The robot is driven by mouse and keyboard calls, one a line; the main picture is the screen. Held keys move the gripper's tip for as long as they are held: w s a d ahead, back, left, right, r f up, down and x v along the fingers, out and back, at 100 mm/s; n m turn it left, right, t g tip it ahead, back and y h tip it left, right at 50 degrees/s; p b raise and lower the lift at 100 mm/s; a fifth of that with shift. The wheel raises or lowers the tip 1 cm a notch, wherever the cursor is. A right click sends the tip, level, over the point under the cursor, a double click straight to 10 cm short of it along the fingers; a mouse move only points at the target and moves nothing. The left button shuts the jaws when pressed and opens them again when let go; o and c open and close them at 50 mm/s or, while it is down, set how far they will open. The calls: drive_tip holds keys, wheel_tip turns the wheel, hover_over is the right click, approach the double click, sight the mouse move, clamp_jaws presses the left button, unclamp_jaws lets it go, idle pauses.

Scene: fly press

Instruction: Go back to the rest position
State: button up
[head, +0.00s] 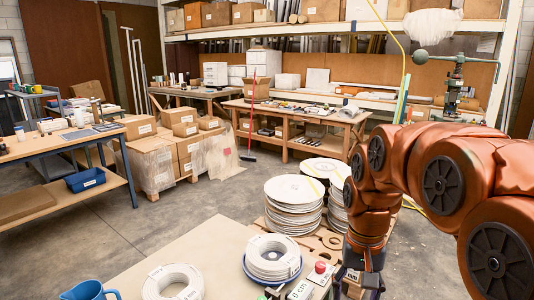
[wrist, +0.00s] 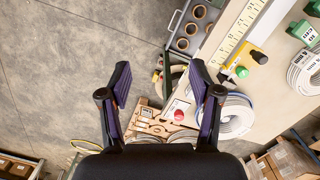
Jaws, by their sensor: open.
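My gripper (wrist: 158,78) is open and empty in the wrist view, its two dark fingers with purple pads spread wide apart. Floor and the edge of a worktable show beyond and between the fingers. In the head view my orange arm comes in from the right and bends down. My gripper (head: 360,284) hangs at the bottom edge there, partly cut off, just right of the near table (head: 205,245). A red button (head: 320,267) sits left of it, and a red button also shows between the fingers in the wrist view (wrist: 179,115).
The near table holds white coils (head: 272,257) and a blue mug (head: 88,291). A fly press (head: 455,85) stands at the back right. The wrist view shows a tray of brown rolls (wrist: 190,28). Floor at centre left is clear.

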drive_tip(key=s+f+n, duration=0.1)
drive_tip(key=s+f, duration=0.1)
drive_tip(key=s, duration=0.9)
drive_tip(key=s+f+n+p, duration=0.1)
drive_tip(key=s+f, duration=0.2)
drive_tip(key=s, duration=0.8)
drive_tip(key=shift+d+g, duration=0.3)
